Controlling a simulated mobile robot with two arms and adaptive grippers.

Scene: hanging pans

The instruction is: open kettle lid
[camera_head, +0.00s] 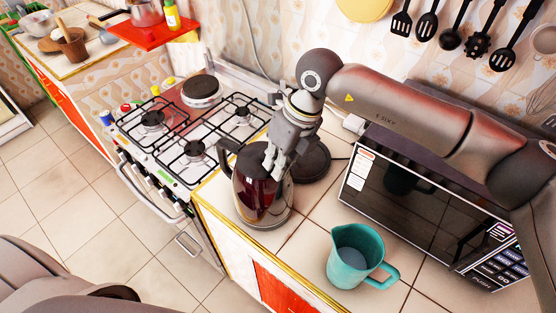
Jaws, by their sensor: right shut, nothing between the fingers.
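The kettle (250,196) has a dark reddish see-through body and a black handle on its left side. It stands upright on the tiled counter beside the stove. My right gripper (272,174) is shut and empty. It points down at the top of the kettle, in front of or on its upper right part. It hides part of the kettle's top, so I cannot tell whether it touches the lid or whether the lid is open. My left gripper is not in view.
A teal jug (352,258) stands on the counter right of the kettle. A microwave (425,205) is at the right. A dark round base (316,164) lies behind the kettle. The gas stove (195,130) is at the left. Utensils (450,38) hang on the wall.

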